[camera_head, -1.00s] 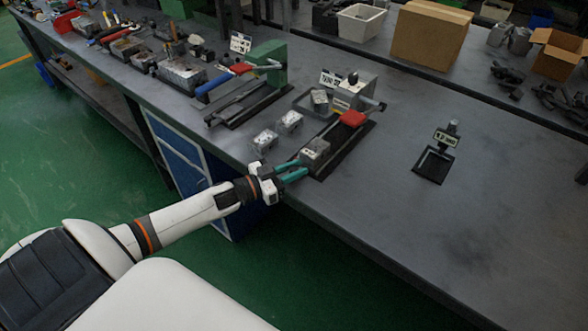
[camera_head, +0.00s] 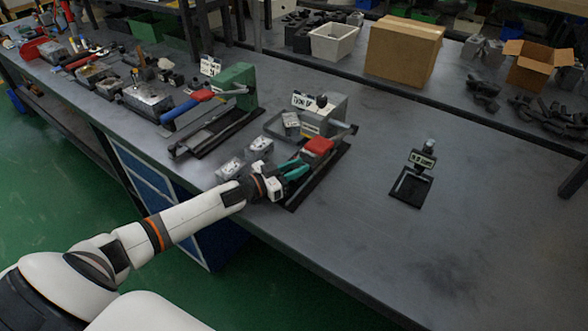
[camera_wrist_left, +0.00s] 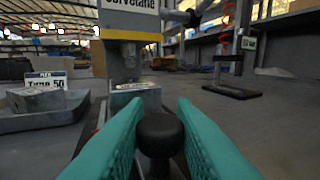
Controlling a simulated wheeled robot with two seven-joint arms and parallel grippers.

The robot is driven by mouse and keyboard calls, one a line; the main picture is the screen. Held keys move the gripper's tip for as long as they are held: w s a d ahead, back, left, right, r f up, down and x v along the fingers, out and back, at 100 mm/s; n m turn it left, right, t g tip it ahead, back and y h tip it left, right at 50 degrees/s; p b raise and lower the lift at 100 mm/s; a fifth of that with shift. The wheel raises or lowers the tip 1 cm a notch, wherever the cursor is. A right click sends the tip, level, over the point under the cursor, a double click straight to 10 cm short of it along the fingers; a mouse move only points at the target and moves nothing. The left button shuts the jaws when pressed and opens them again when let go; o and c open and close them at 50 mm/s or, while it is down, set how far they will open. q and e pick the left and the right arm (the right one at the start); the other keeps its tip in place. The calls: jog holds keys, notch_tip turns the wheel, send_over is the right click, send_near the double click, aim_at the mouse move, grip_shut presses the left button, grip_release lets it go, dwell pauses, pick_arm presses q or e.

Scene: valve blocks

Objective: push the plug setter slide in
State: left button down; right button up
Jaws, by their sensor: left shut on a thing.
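The plug setter (camera_head: 326,110) is a grey machine near the table's front edge, with a red lever grip (camera_head: 320,146) in front of it. In the left wrist view its press head (camera_wrist_left: 128,18) with a yellow stripe stands straight ahead. A pale metal block (camera_wrist_left: 136,88) sits low under that head. The slide's round black knob (camera_wrist_left: 159,134) is between the teal fingers of my left gripper (camera_head: 298,169), which is shut on it. The left wrist view shows the fingers (camera_wrist_left: 160,130) on both sides of the knob. The slide's track is mostly hidden. My right gripper is not in view.
A grey tray (camera_wrist_left: 40,118) with a Type 50 block stands left of the plug setter. Pale blocks (camera_head: 232,166) lie left of my wrist. A green press (camera_head: 236,84) stands further left, and a small black stand (camera_head: 410,188) to the right. The table's right front is clear.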

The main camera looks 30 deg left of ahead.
pick_arm(q)
jog(key=c, duration=1.4)
grip_release()
jog(key=shift+w+r, duration=0.15)
jog(key=shift+o, duration=0.6)
jog(key=shift+w, duration=0.15)
jog(key=v, duration=1.2)
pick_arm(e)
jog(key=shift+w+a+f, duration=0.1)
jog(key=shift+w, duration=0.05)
